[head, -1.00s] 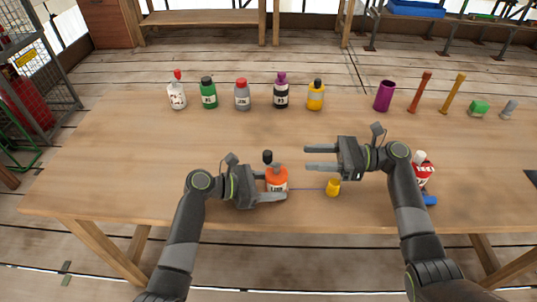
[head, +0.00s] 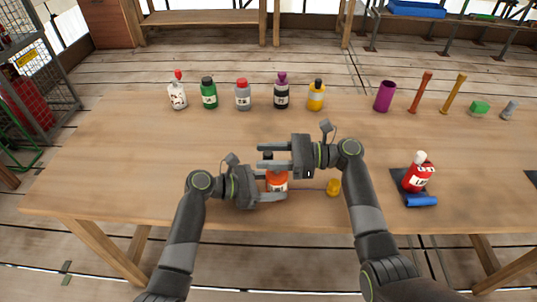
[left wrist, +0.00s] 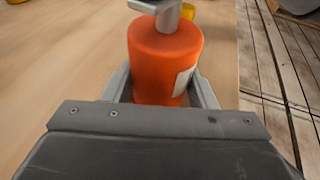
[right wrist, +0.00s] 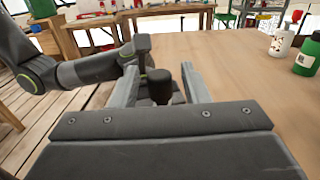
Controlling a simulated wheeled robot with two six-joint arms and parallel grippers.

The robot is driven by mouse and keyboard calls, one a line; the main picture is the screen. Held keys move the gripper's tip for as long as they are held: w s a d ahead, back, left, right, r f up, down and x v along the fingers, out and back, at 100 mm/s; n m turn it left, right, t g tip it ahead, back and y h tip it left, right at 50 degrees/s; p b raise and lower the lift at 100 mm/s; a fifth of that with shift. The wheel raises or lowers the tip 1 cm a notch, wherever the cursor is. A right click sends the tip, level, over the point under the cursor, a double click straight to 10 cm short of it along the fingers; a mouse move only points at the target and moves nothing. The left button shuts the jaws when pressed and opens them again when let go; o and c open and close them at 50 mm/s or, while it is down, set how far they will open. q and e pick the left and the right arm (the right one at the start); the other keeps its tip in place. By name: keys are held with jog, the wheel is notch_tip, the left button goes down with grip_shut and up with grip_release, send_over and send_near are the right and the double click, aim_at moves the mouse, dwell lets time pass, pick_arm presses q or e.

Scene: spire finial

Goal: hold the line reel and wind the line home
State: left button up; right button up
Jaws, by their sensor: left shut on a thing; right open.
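The orange line reel (head: 277,186) stands upright near the table's front edge. It also shows in the left wrist view (left wrist: 165,65). My left gripper (head: 279,188) is shut on its body from the left. A thin line runs right from the reel to a small yellow piece (head: 333,187) on the table. My right gripper (head: 262,156) is open above the reel, its fingers pointing left. The reel's black top knob (right wrist: 160,86) lies between these fingers in the right wrist view, with gaps visible. The right gripper partly hides the knob in the head view.
A red bottle (head: 418,178) and a blue cylinder (head: 422,201) are at the right on a dark mat (head: 397,181). Several bottles stand along the back, with a purple cup (head: 384,96) and upright rods at the back right. The middle of the table is clear.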

grip_shut()
jog(key=shift+w+d+m+t+h, duration=0.1)
jog(key=shift+w+m+t+h, duration=0.1)
jog(key=shift+m+t, duration=0.85)
jog(key=shift+w+m+t+h, duration=0.15)
jog(key=shift+m+t, duration=0.4)
jog(key=shift+t, duration=0.85)
jog(key=shift+w+d+m+t+h, duration=0.1)
jog(key=shift+m+t+h, duration=0.15)
jog(key=shift+m+t, duration=0.8)
jog(key=shift+n, duration=0.25)
grip_release()
jog(key=v, duration=1.2)
